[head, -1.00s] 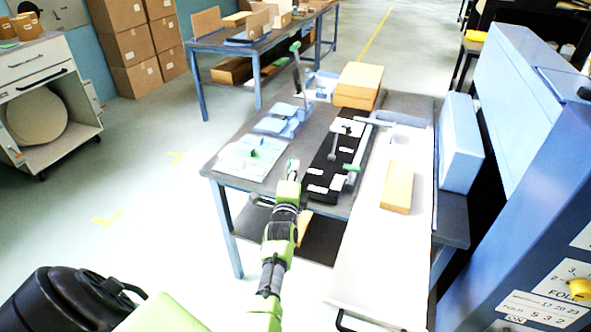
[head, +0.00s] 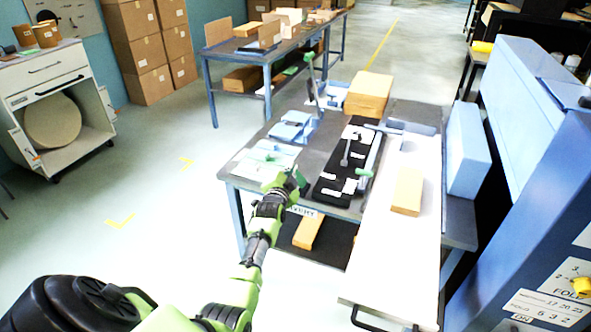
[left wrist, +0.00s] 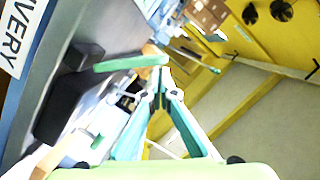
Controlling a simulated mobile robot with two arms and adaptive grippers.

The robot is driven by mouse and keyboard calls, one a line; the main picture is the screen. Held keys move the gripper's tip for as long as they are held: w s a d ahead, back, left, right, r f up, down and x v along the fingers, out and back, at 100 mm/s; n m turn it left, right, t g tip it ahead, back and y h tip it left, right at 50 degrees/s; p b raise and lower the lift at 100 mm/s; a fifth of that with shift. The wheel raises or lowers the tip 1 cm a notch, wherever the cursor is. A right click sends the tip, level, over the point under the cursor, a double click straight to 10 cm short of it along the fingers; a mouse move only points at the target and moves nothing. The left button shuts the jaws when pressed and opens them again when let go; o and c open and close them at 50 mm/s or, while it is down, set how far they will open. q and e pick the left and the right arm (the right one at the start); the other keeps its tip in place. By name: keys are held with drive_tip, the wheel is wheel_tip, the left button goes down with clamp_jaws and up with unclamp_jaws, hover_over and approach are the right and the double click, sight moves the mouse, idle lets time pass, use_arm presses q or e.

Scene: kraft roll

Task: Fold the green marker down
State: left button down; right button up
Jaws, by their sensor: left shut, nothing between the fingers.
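A small green piece (head: 268,157) shows on the white plate at the table's left front corner. I cannot tell for certain whether it is the marker. In the left wrist view a long green bar (left wrist: 130,63) extends left from near my fingertips. Whether they touch it is unclear. My left gripper (head: 299,178) is at the table's front edge, right of the white plate and left of the black mat. Its teal fingers also show in the left wrist view (left wrist: 161,88), shut and empty. My right gripper is not in view.
The black mat (head: 330,188) holds white labels and a lever with a green end (head: 363,172). A tall lever (head: 313,85) stands behind. A cardboard box (head: 368,95) is at the back. A white board (head: 385,265) covers the right side.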

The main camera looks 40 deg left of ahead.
use_arm(q)
drive_tip(key=shift+s+a+f+n+h, duration=0.25)
drive_tip(key=shift+a+f+n, duration=0.2)
drive_tip(key=shift+a+n, duration=0.35)
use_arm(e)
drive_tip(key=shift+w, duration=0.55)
use_arm(q)
drive_tip(key=shift+d, duration=0.15)
drive_tip(key=s+d+r+p, duration=0.2)
drive_tip(key=s+r, duration=0.4)
drive_tip(key=s, duration=0.3)
drive_tip(key=shift+s+r, duration=0.2)
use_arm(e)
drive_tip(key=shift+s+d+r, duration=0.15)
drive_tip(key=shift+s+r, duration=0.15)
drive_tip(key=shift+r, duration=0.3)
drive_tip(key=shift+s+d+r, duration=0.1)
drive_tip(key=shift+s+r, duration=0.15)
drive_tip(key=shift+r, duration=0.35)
use_arm(q)
drive_tip(key=shift+d, duration=0.1)
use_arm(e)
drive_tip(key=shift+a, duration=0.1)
